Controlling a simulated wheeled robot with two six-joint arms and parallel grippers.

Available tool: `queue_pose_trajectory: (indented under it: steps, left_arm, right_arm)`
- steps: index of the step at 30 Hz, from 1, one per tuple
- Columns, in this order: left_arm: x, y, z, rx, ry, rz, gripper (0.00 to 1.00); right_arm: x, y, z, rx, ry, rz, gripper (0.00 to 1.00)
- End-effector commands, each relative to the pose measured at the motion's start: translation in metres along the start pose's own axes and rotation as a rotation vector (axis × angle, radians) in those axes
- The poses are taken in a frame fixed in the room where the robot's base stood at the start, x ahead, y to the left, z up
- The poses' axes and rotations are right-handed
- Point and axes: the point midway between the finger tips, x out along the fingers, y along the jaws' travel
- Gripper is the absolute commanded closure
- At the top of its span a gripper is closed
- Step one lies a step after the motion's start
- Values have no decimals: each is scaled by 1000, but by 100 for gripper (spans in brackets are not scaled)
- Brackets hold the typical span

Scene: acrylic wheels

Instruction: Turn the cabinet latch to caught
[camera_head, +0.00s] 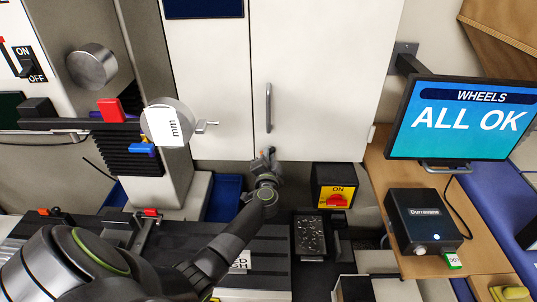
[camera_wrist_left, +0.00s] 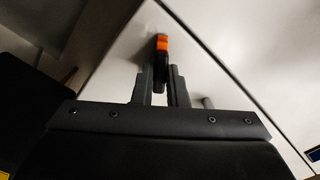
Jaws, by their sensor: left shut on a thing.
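The white cabinet (camera_head: 320,60) fills the upper middle of the head view, with a vertical grey handle (camera_head: 268,107) near the seam between its doors. My left gripper (camera_head: 265,158) is at the cabinet's lower edge, below that handle. In the left wrist view my left gripper (camera_wrist_left: 162,78) is shut on the dark cabinet latch (camera_wrist_left: 161,58), which has an orange end (camera_wrist_left: 162,42) sticking out past the fingertips. The fingers hide much of the latch, and I cannot tell whether it is caught. My right gripper is not in view.
A monitor (camera_head: 461,119) reading "ALL OK" stands to the right. A machine with a round grey disc (camera_head: 92,66) is at left.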

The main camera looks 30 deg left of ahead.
Motion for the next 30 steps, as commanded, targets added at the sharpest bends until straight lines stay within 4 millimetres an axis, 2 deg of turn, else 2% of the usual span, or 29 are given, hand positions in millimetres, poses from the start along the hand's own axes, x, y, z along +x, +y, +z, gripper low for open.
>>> queue_pose_trajectory:
  steps: [7, 16, 17, 22, 23, 30]
  left_arm:
    - [0, 1, 1, 233, 0, 2, 100]
    - [0, 1, 1, 266, -1, 3, 100]
    - [0, 1, 1, 266, -1, 3, 85]
    - [0, 1, 1, 265, -1, 2, 62]
    - [0, 1, 0, 265, -1, 2, 60]
    - [0, 0, 0, 264, 0, 1, 60]
  right_arm:
    - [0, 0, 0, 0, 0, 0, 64]
    - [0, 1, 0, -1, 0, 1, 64]
    - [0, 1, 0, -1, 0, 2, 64]
    - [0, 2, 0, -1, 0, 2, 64]
    - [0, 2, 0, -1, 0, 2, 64]
    - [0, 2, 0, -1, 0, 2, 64]
